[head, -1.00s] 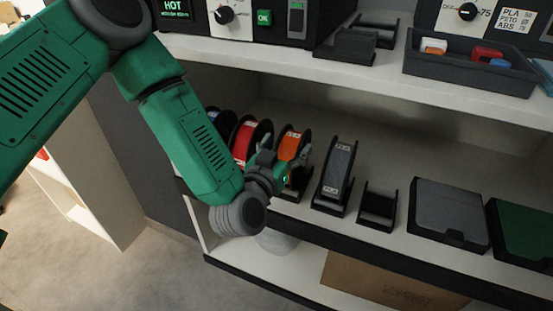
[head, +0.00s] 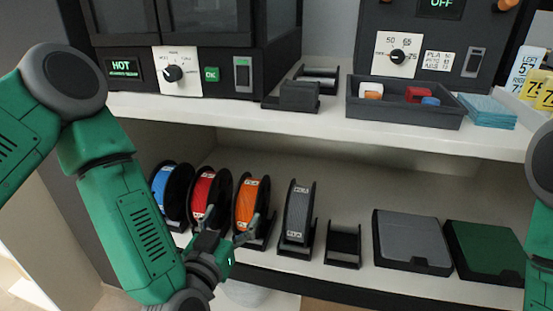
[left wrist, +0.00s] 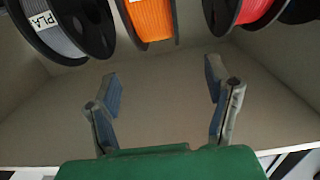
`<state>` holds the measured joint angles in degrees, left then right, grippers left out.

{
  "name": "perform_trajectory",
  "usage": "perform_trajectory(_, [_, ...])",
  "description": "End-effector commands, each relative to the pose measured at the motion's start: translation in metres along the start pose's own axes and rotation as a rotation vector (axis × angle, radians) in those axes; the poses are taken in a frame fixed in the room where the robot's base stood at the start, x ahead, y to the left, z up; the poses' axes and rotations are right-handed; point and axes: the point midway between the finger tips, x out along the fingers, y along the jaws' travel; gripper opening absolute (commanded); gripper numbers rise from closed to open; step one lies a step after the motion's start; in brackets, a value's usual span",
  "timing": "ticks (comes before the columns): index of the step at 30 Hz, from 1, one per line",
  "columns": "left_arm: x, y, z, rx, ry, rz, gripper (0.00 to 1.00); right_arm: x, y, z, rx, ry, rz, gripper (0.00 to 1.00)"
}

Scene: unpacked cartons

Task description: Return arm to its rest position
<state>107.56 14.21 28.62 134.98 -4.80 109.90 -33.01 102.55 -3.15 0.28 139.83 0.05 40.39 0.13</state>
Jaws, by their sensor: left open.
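My left arm (head: 125,225) comes in from the left, bent down in front of the shelf. My left gripper (head: 230,226) is open and empty, in front of and below the red spool (head: 205,195) and the orange spool (head: 247,203). In the left wrist view, its two fingers (left wrist: 163,100) stand wide apart with only bare pale surface between them. The orange spool (left wrist: 150,18) and a grey spool (left wrist: 75,22) show beyond the fingers, apart from them. Part of my right arm (head: 540,230) shows at the right edge; its gripper is out of view.
A blue spool (head: 165,190), the grey spool (head: 297,212), an empty holder (head: 343,246) and grey and green boxes (head: 412,240) line the lower shelf. The upper shelf (head: 330,128) holds a heater marked HOT (head: 190,50), a dark tray (head: 400,113) and another device.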

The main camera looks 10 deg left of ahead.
Motion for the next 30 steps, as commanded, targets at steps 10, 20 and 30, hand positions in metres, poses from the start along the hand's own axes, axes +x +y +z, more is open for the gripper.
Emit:
perform_trajectory(10, [-0.072,0.005,0.148,0.004,-0.591,0.191,0.71,0.000,0.000,0.000,0.001,-0.001,0.000,0.00])
perform_trajectory(20, [-0.213,-0.064,0.248,0.015,-1.294,0.089,0.71,0.000,0.000,0.000,0.000,-0.001,0.000,0.00])
perform_trajectory(30, [-0.260,-0.091,0.199,0.019,-1.485,-0.006,0.71,-0.057,0.001,-0.003,0.000,0.000,0.000,0.00])
